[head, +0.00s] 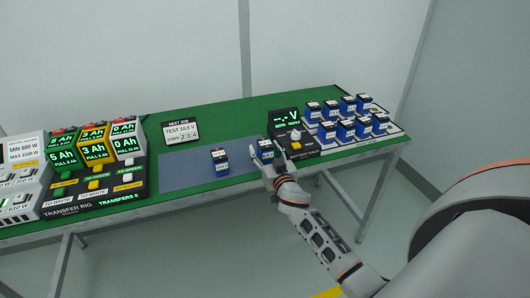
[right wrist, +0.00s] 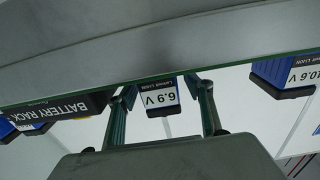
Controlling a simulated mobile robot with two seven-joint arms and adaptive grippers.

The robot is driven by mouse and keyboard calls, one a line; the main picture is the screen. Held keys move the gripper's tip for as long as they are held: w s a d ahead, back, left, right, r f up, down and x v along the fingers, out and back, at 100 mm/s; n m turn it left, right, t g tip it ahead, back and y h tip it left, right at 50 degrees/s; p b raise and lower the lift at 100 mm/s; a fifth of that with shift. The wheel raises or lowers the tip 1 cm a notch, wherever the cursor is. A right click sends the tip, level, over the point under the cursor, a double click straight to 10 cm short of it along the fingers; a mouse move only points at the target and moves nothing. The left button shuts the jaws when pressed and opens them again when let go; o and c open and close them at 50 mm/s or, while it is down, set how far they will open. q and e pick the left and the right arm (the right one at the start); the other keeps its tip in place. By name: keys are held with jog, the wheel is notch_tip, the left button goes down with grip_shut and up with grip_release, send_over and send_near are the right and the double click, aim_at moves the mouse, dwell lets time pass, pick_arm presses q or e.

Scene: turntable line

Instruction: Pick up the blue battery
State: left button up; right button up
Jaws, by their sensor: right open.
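Several blue batteries with white labels are in view. One blue battery (head: 265,149) stands at the right end of the grey-blue mat, just left of the rack panel. My right gripper (head: 268,163) is open at this battery. In the right wrist view the battery (right wrist: 158,98) reads 6.9 V and appears between the spread fingers of my gripper (right wrist: 162,88); contact cannot be told. Another blue battery (head: 219,161) stands on the mat to the left; a battery reading 10.6 V (right wrist: 285,73) shows at the right wrist view's right edge. My left gripper is not in view.
A battery rack (head: 345,144) with several blue batteries and a black voltage display (head: 287,117) stands at the right. A transfer rig (head: 95,190) fills the left. A small job sign (head: 181,130) stands behind the mat (head: 185,163). The green table (head: 225,117) is bare at the back.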

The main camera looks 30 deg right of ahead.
grip_shut()
jog(key=c, duration=1.4)
grip_release()
jog(key=shift+r, duration=0.1)
jog(key=shift+c, duration=0.2)
